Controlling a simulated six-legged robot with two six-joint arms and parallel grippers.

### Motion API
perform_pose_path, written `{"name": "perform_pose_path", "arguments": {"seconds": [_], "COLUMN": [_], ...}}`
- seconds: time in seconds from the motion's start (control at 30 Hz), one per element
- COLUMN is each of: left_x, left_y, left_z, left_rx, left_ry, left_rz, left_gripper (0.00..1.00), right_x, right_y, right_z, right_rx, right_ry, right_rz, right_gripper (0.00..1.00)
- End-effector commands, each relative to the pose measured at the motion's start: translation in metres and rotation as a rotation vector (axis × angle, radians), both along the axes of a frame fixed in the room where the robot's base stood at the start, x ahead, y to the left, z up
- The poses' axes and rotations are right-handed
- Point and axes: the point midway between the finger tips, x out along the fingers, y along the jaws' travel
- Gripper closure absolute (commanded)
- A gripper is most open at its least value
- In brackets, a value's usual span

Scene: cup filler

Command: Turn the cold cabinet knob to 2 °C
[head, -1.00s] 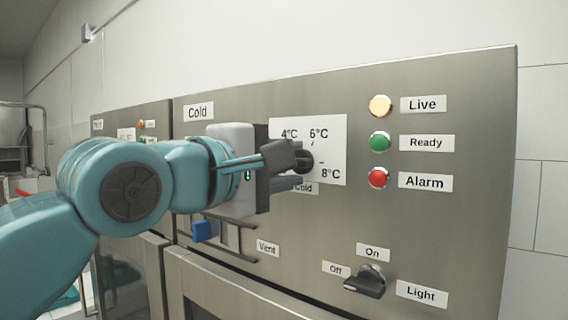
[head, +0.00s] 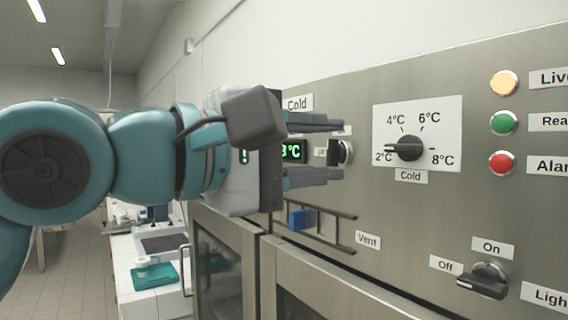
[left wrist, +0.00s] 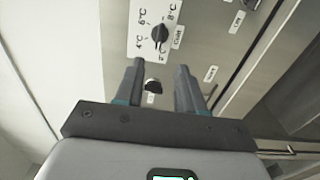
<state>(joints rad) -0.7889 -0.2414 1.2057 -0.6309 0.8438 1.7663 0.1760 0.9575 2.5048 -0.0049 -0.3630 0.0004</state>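The cold cabinet knob (head: 408,148) is a black knob on a white dial plate (head: 450,112) marked 2, 4, 6 and 8 °C, above a "Cold" label. Its bar lies nearly level, with the long end pointing left toward the 2 °C mark. The knob also shows in the left wrist view (left wrist: 160,36). My left gripper (head: 341,149) is open and empty, left of this knob and clear of it. Another small black knob (head: 335,153) shows between its fingers in the picture, and in the left wrist view (left wrist: 152,86). My right gripper is not in view.
A partly hidden green display (head: 293,150) sits behind my gripper. Orange (head: 504,83), green (head: 505,122) and red (head: 502,163) lamps are at right. Below are the light switch (head: 484,281), a rail with a blue piece (head: 301,219) and cabinet doors. A counter (head: 150,295) stands at left.

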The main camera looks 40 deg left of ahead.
Motion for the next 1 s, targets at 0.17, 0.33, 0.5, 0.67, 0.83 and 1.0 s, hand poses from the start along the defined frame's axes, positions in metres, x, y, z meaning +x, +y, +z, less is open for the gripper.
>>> {"name": "perform_pose_path", "arguments": {"seconds": [0.17, 0.33, 0.5, 0.67, 0.83, 1.0], "left_x": [-0.028, -0.037, -0.038, -0.038, -0.038, -0.038], "left_y": [0.009, 0.013, 0.014, 0.014, 0.014, 0.014], "left_z": [0.000, 0.000, 0.000, 0.000, 0.000, 0.000], "left_rx": [0.000, 0.000, 0.000, 0.000, 0.000, 0.000], "left_ry": [-0.001, 0.001, 0.001, 0.001, 0.001, 0.001], "left_rz": [-0.005, -0.001, 0.001, 0.000, 0.000, 0.000], "left_gripper": [0.62, 0.62, 0.62, 0.62, 0.62, 0.62], "right_x": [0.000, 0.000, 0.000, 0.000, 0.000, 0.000], "right_y": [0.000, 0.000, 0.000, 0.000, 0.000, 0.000], "right_z": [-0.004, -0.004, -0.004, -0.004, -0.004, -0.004], "right_rx": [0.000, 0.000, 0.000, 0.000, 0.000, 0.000], "right_ry": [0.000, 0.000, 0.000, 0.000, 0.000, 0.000], "right_rz": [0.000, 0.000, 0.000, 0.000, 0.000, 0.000], "right_gripper": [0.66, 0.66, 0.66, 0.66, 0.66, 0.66]}}
